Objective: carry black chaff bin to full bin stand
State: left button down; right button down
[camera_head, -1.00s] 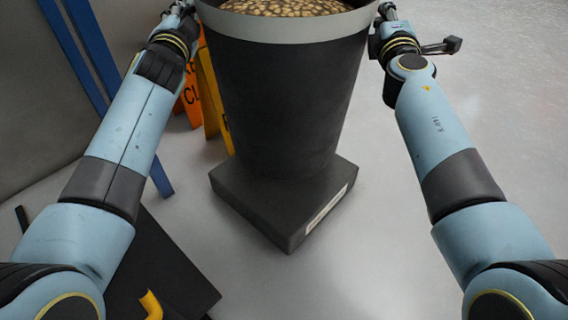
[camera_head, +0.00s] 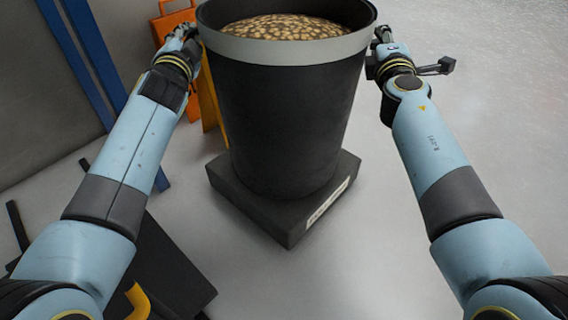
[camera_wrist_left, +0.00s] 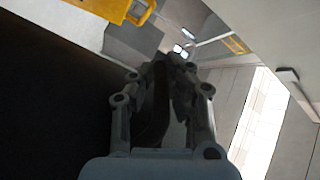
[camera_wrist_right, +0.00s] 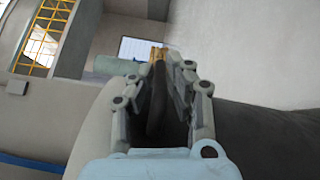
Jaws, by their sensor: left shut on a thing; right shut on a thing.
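The black chaff bin (camera_head: 285,120) is upright in the middle of the head view. It has a grey band under its rim and is filled with tan chaff (camera_head: 287,27). Its base is over the dark square stand (camera_head: 290,222), which has a white label on its front right side. I cannot tell for certain whether the base touches the stand. My left gripper (camera_head: 190,35) is shut on the bin's left side near the rim. My right gripper (camera_head: 382,42) is shut on its right side. The bin hides the exact grip points.
An orange sign (camera_head: 172,22) and a yellow panel (camera_head: 211,105) stand behind the bin on the left. Blue posts (camera_head: 85,50) stand by the grey wall further left. A dark flat object (camera_head: 165,270) lies at the lower left. The floor on the right (camera_head: 490,100) is clear.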

pick_arm(q)
jog(key=c, duration=1.8)
grip_release()
jog(key=shift+d+f, duration=0.1)
jog(key=shift+f, duration=0.4)
pick_arm(e)
jog(key=c, duration=1.7)
grip_release()
jog(key=shift+a+f, duration=0.1)
jog(key=shift+f, duration=0.45)
jog(key=shift+c, duration=0.2)
pick_arm(q)
jog(key=o, duration=0.5)
jog(key=shift+r, duration=0.3)
jog(key=shift+c, duration=0.2)
pick_arm(e)
jog(key=o, duration=0.4)
jog(key=shift+r, duration=0.25)
pick_arm(q)
jog(key=o, duration=0.8)
jog(key=shift+f, duration=0.1)
jog(key=shift+s+a+f, duration=0.1)
jog(key=shift+a, duration=3.45)
pick_arm(e)
jog(key=o, duration=0.8)
